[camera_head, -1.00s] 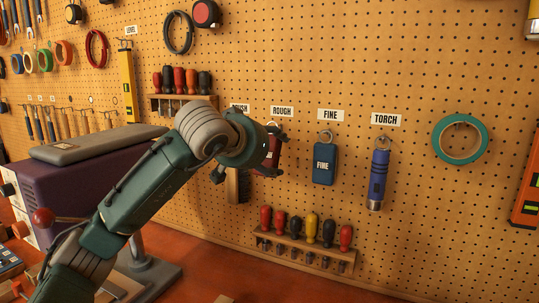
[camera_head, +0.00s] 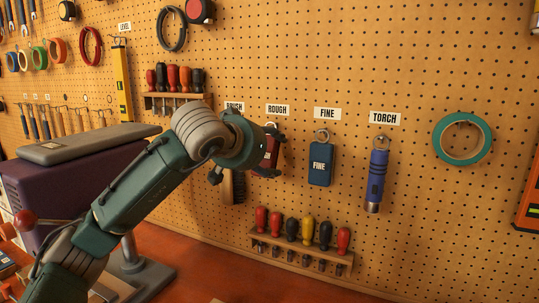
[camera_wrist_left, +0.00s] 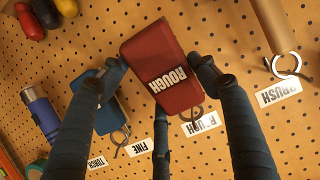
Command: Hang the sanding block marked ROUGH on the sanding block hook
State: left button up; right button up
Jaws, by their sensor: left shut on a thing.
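The red sanding block marked ROUGH (camera_wrist_left: 168,72) is held between the fingers of my left gripper (camera_wrist_left: 158,72). It is tilted in the left wrist view, with a metal ring (camera_wrist_left: 192,115) at its label-side end, close to the ROUGH label (camera_wrist_left: 199,123). In the head view my left gripper (camera_head: 272,152) is at the pegboard just below the ROUGH label (camera_head: 277,110), and only part of the red block (camera_head: 267,153) shows. The ROUGH hook is mostly hidden; I cannot tell whether the ring is on it. My right gripper is not in view.
The blue FINE block (camera_head: 320,165) hangs close to the right of my gripper. The blue torch (camera_head: 376,182) hangs farther right. A brush (camera_head: 235,187) hangs below and left. A screwdriver rack (camera_head: 300,250) is below. Bare pegboard (camera_head: 435,215) lies right of the torch.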

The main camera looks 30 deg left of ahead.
pick_arm(q)
jog(key=o, duration=1.9)
jog(key=shift+o, duration=0.2)
notch_tip(320, 180, up, 10)
jog(key=shift+d, duration=0.1)
